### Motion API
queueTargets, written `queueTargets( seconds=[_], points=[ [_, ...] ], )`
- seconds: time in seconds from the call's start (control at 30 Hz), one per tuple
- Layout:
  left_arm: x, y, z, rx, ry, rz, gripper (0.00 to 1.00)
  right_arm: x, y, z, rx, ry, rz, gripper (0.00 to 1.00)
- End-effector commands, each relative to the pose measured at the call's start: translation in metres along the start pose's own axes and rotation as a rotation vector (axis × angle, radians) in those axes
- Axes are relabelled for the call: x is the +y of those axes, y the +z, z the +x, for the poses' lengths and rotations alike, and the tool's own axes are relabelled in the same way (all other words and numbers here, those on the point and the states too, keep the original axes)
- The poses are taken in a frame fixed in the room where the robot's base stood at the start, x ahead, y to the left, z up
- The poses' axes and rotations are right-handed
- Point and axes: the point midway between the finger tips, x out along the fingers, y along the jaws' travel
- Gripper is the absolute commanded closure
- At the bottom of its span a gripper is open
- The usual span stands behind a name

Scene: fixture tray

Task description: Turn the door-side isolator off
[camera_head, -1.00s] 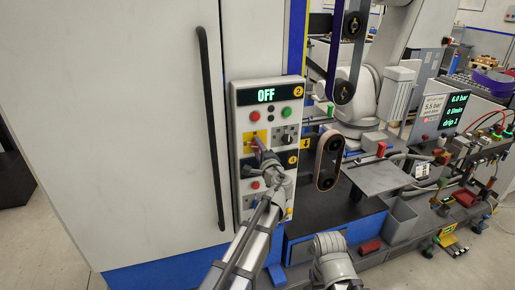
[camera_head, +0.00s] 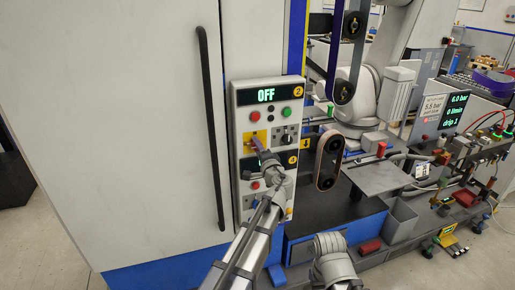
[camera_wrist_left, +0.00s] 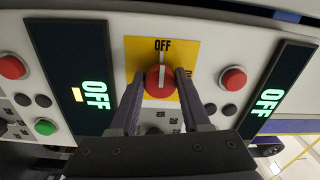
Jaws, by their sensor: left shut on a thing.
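The door-side isolator is a red rotary knob (camera_wrist_left: 158,82) on a yellow plate (camera_head: 249,137) on the control panel beside the tall door. In the left wrist view the knob's white mark points to the OFF label; the ON label is partly hidden by a finger. My left gripper (camera_head: 258,143) is at the knob, and in the wrist view its two dark fingers (camera_wrist_left: 160,80) are shut on it from both sides. The panel's upper display (camera_head: 266,95) reads OFF. My right gripper is not in view.
Red (camera_wrist_left: 232,78) and green (camera_wrist_left: 45,127) buttons sit near the knob, with a second display reading OFF in the wrist view (camera_wrist_left: 268,102). A long black door handle (camera_head: 210,125) stands to the left.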

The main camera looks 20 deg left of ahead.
Motion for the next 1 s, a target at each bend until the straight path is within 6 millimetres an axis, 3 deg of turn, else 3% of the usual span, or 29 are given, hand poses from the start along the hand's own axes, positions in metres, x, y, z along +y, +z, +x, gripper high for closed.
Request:
queueTargets(
  seconds=[0.03, 0.07, 0.3, 0.63, 1.0],
  points=[
    [0.001, 0.001, -0.001, -0.001, 0.002, -0.004, 1.0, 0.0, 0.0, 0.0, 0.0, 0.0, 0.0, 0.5],
    [0.001, 0.001, -0.001, -0.001, 0.002, -0.004, 0.52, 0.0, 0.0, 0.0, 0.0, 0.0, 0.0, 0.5],
    [0.0, 0.0, 0.0, -0.001, 0.001, -0.002, 0.25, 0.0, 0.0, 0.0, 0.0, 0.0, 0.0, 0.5],
    [0.0, 0.001, -0.006, 0.0, 0.001, 0.0, 0.23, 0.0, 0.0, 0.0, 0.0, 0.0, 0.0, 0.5],
    [0.0, 0.002, -0.063, 0.001, 0.001, -0.001, 0.23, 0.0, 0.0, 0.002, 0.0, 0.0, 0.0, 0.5]
  ],
)
